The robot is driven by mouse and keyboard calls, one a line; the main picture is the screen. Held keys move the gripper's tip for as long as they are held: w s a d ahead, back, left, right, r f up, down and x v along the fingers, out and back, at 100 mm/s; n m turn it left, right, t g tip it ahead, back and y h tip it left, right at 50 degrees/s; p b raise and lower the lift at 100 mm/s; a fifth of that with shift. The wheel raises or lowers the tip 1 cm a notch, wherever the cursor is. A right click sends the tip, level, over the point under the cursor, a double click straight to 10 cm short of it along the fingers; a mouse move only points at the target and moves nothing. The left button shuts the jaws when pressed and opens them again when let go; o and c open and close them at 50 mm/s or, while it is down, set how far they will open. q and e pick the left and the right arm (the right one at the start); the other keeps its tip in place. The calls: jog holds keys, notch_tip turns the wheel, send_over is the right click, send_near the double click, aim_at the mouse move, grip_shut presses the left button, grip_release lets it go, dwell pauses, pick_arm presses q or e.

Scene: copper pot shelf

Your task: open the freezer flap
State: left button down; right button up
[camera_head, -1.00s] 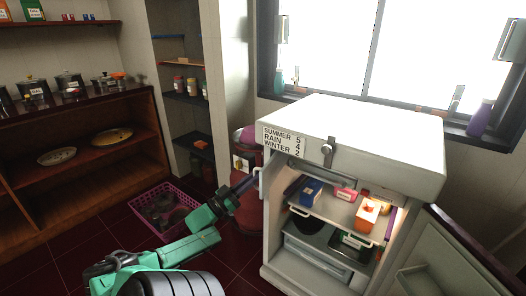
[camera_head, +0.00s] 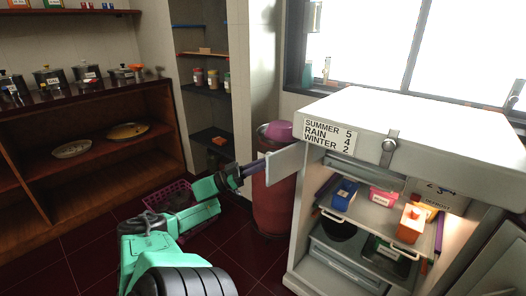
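The white fridge (camera_head: 425,116) stands at the right with its front open. A pale flap panel (camera_head: 284,162) sticks out to the left from the upper part of its front opening, standing swung out. My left gripper (camera_head: 246,171) is at the free left edge of this flap, touching or very close to it. The fingers are small and dark, and I cannot tell whether they are shut on the edge. A panel with numbers and a DEFROST label (camera_head: 437,198) shows inside the upper compartment. My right gripper is not in view.
Blue (camera_head: 344,194), pink (camera_head: 383,196) and orange (camera_head: 412,222) boxes sit on the fridge shelf. A red cylinder (camera_head: 272,205) stands behind the flap. A purple basket (camera_head: 160,196) is on the floor. The open fridge door (camera_head: 497,262) is at lower right.

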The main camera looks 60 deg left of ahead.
pick_arm(q)
jog(key=c, duration=1)
grip_release()
jog(key=shift+w+f, duration=0.1)
jog(key=shift+w, duration=0.05)
jog(key=shift+o, duration=0.4)
jog(key=shift+w, duration=0.2)
jog(key=shift+s, duration=0.1)
jog(key=shift+s+f, duration=0.1)
jog(key=shift+s, duration=0.05)
